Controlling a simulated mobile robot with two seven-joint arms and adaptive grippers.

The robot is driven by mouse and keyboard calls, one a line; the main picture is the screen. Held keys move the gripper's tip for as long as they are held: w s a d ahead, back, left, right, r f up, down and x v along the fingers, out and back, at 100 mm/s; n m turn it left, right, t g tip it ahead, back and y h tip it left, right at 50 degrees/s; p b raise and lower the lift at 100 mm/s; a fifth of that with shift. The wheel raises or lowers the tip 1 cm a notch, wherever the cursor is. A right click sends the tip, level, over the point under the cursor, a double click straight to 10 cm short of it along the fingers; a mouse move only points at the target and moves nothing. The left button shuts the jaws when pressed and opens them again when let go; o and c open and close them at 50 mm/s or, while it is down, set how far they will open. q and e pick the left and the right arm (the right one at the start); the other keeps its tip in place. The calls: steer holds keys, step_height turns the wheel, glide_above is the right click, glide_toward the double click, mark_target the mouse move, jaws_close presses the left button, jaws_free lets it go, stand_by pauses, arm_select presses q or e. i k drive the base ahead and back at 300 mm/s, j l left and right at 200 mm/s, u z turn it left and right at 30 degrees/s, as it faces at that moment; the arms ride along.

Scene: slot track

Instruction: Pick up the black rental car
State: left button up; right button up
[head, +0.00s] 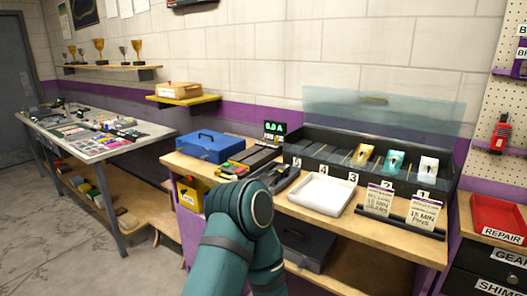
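I cannot clearly make out a black rental car. A dark object (279,177) lies on the wooden counter (338,222), just beyond my raised arm; it is too small to tell what it is. A black rack with numbered slots (400,179) stands at the back of the counter, its clear lid (385,110) raised. Yellow, teal and white cards stand in some slots; other slots look dark inside. One teal arm of mine rises from the bottom centre and covers part of the counter front. Neither gripper shows.
A white tray (322,194), sign cards (379,198) and a blue toolbox (207,147) are on the counter. A cluttered grey table (60,130) stands left. A red repair tray (497,219) is on the right. Grey floor (45,240) is open at lower left.

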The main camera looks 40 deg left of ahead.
mark_target(278, 172)
steer(key=i+j+z, duration=0.1)
steer(key=j, duration=0.35)
steer(key=i+j+z, duration=0.1)
steer(key=j, duration=0.35)
steer(key=i+j+z, duration=0.1)
steer(key=j, duration=0.35)
